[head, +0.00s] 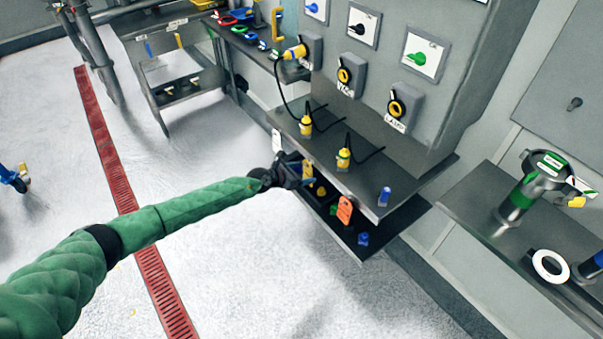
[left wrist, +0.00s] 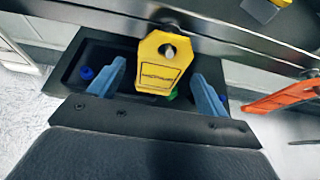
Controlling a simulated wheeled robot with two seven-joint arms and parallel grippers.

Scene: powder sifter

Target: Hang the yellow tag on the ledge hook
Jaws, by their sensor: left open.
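The yellow tag (left wrist: 163,72) hangs at the front edge of the ledge (left wrist: 235,45), with a grey peg end showing in its hole. In the head view the yellow tag (head: 307,168) is small, beside my left gripper (head: 298,174). My left gripper is open. In the left wrist view its two blue fingers stand on either side of the tag, with visible gaps between them and it. The hook behind the tag is mostly hidden. An orange tag (head: 345,210) hangs farther right on the same edge, and a white tag (head: 277,140) farther left. My right gripper is not in view.
A lower dark tray (left wrist: 68,75) with blue and green pieces lies below the ledge. Yellow connectors (head: 344,158) with black cables and a blue piece (head: 384,196) stand on the ledge. A side shelf with a metal coupling (head: 522,190) is at right. The floor in front is clear.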

